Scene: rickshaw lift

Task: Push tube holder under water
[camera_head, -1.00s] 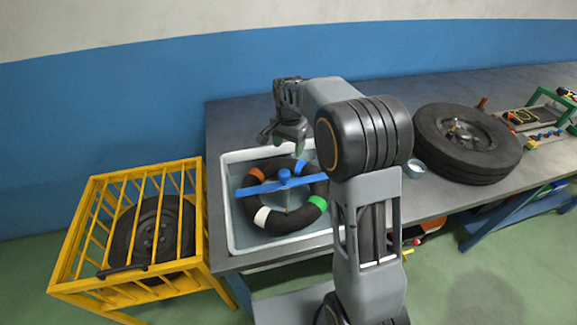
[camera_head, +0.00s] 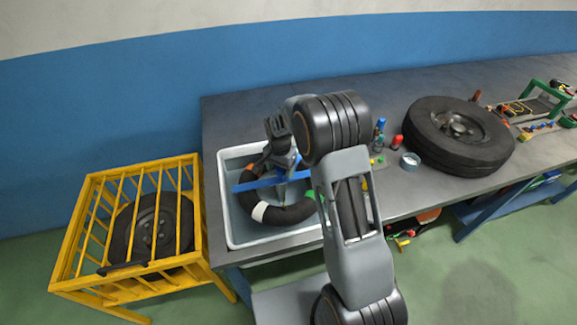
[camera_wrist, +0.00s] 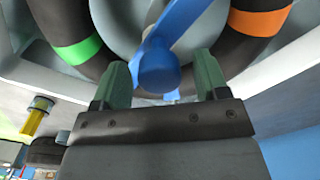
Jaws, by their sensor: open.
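The tube holder (camera_head: 250,184) is a blue bar with a round knob (camera_wrist: 157,68) at its middle. It lies across a black inner tube (camera_head: 289,215) with coloured bands, inside a pale water basin (camera_head: 226,200). My gripper (camera_wrist: 158,82) is open and sits over the middle of the holder, with the knob between its two green-grey fingers in the wrist view. Whether the fingers touch the knob I cannot tell. In the head view my arm hides the right part of the basin and much of the holder's middle.
A yellow cage (camera_head: 75,232) with a wheel inside stands left of the workbench (camera_head: 225,122). A large tyre (camera_head: 460,135) lies on the bench to the right, with a small round tin (camera_head: 410,161) and small coloured items nearby. The back of the bench is clear.

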